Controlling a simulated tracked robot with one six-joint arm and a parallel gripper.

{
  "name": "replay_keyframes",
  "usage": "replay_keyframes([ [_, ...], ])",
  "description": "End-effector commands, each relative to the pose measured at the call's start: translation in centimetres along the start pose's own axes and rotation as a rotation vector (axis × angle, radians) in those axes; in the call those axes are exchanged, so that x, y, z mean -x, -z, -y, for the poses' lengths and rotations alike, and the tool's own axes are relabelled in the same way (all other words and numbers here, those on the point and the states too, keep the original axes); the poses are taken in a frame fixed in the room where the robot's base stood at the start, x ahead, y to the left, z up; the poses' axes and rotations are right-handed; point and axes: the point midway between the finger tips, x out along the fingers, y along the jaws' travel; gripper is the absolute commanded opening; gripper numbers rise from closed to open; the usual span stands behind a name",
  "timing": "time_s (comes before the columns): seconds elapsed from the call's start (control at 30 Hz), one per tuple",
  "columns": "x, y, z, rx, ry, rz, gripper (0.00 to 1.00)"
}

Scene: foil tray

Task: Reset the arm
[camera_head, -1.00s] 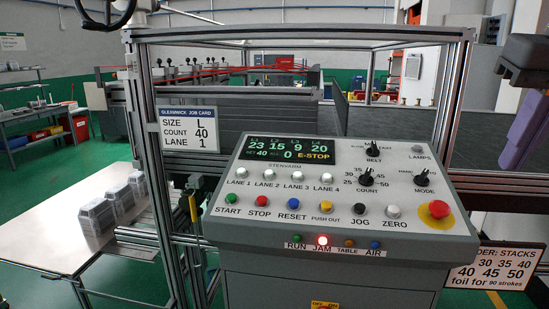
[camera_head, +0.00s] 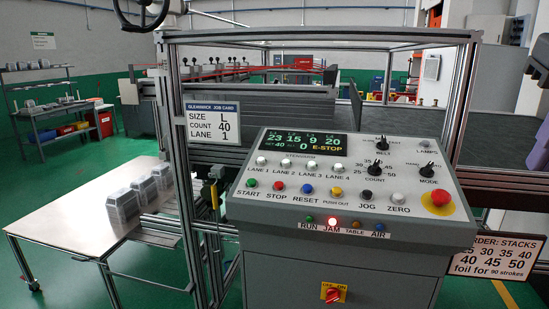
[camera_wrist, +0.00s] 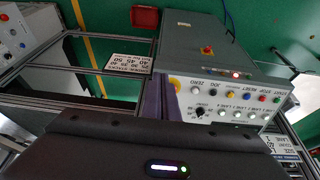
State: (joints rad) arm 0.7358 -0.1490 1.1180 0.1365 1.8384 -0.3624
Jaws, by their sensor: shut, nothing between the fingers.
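My gripper (camera_wrist: 160,98) shows in the wrist view as purple fingers, shut and empty, above the dark wrist housing. The panel also shows in the wrist view (camera_wrist: 240,88), turned around. Its display (camera_head: 305,145) reads E-STOP, and the JAM lamp (camera_head: 331,222) glows red. The red emergency button (camera_head: 440,198) sits on a yellow disc at the panel's right.
A metal table (camera_head: 75,212) at left bears several stacked foil trays (camera_head: 140,195). A metal frame (camera_head: 172,130) stands behind the panel with a job card (camera_head: 212,122). An order sign (camera_head: 495,256) is at lower right. Green floor lies open at far left.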

Motion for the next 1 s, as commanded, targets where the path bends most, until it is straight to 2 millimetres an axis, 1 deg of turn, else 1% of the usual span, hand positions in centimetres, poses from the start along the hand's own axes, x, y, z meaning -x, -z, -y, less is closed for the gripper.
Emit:
replay_keyframes([
  [0.13,-1.0,1.0,-0.7,-0.036,-0.016,-0.027,0.00],
  [0.3,-3.3,1.8,-1.6,-0.081,-0.027,-0.040,0.00],
  [0.43,-5.0,2.0,-2.0,-0.112,-0.035,-0.049,0.00],
  [0.57,-7.1,1.9,-2.0,-0.138,-0.042,-0.059,0.00],
  [0.67,-9.3,1.7,-1.5,-0.152,-0.045,-0.066,0.00],
  [0.77,-11.7,1.2,-0.5,-0.159,-0.045,-0.077,0.00],
  [0.87,-14.1,0.4,0.9,-0.158,-0.043,-0.087,0.00],
  [1.0,-17.3,-1.1,3.1,-0.145,-0.036,-0.098,0.00],
])
